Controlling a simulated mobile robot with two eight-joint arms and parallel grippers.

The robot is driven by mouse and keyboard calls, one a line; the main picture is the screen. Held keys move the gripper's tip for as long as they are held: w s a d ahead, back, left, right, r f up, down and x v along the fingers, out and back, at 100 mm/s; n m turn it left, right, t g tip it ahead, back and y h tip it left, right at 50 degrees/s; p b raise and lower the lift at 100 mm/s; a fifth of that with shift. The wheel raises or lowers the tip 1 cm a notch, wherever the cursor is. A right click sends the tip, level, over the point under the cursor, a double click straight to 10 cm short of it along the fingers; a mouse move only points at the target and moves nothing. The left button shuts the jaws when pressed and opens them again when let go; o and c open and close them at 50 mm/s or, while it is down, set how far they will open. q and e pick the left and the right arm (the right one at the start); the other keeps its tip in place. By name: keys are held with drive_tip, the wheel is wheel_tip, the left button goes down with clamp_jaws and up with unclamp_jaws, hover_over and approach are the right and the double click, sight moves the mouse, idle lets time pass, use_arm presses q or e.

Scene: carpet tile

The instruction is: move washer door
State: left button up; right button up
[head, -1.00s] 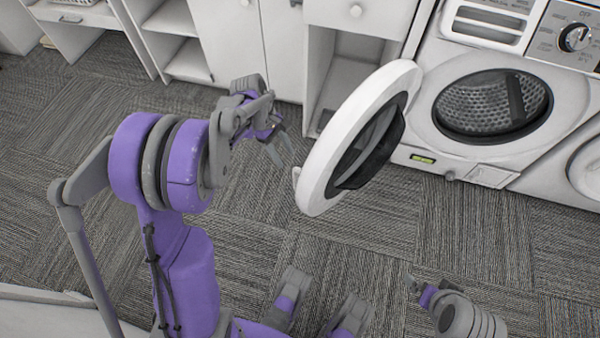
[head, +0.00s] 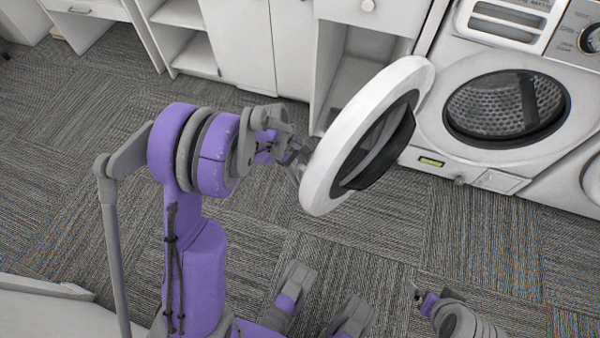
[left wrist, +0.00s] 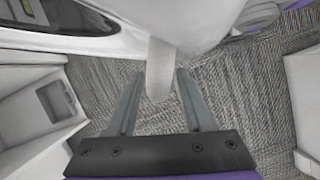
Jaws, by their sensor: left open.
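The washer door (head: 342,130), a white ring with a dark glass bowl, stands wide open to the left of the washer (head: 430,130). The round drum opening (head: 505,105) is uncovered. My left gripper (head: 297,168) is at the door's outer left edge, partly hidden in the head view. In the left wrist view my left gripper (left wrist: 157,82) is open. Its two fingers lie on either side of a white handle-like piece (left wrist: 160,62) jutting from the door; contact cannot be told. My right gripper (head: 416,292) is low at the right, small and apart from the door; its jaws are unclear.
White cabinets (head: 240,45) and an open shelf unit (head: 350,80) stand behind the door. A second white machine (head: 592,180) is at the right edge. The carpet (head: 470,235) in front of the washer is clear.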

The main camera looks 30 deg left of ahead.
use_arm(q)
clamp_jaws()
idle(1.4)
